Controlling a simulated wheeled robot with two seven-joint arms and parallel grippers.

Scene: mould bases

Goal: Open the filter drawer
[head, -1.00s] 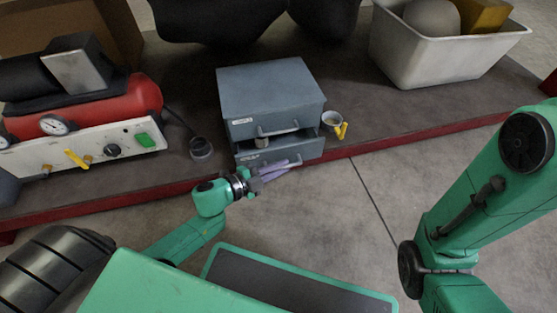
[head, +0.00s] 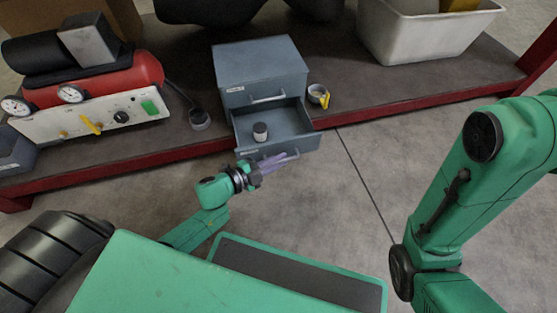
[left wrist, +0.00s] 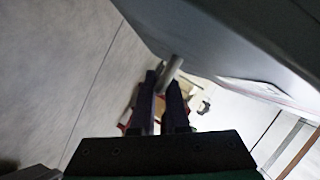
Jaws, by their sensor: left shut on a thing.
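The blue-grey drawer cabinet (head: 262,66) stands on the dark shelf. Its lower drawer (head: 283,117) is pulled well out, with a small dark, white-topped container (head: 260,131) standing inside. The upper drawer is shut, with a bar handle (head: 267,97). My left gripper (head: 276,164) is at the front of the open drawer, shut on its handle (head: 293,156). In the left wrist view the fingers (left wrist: 163,97) close around the grey handle bar (left wrist: 169,72), beside the drawer front (left wrist: 215,55). My right arm shows at the right, but its gripper is out of view.
A red compressor (head: 95,88) with gauges stands left of the cabinet. A small cup with a yellow handle (head: 318,95) is just right of it. A white bin (head: 420,38) stands at the back right. The shelf has a red front edge (head: 120,162); the floor before it is clear.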

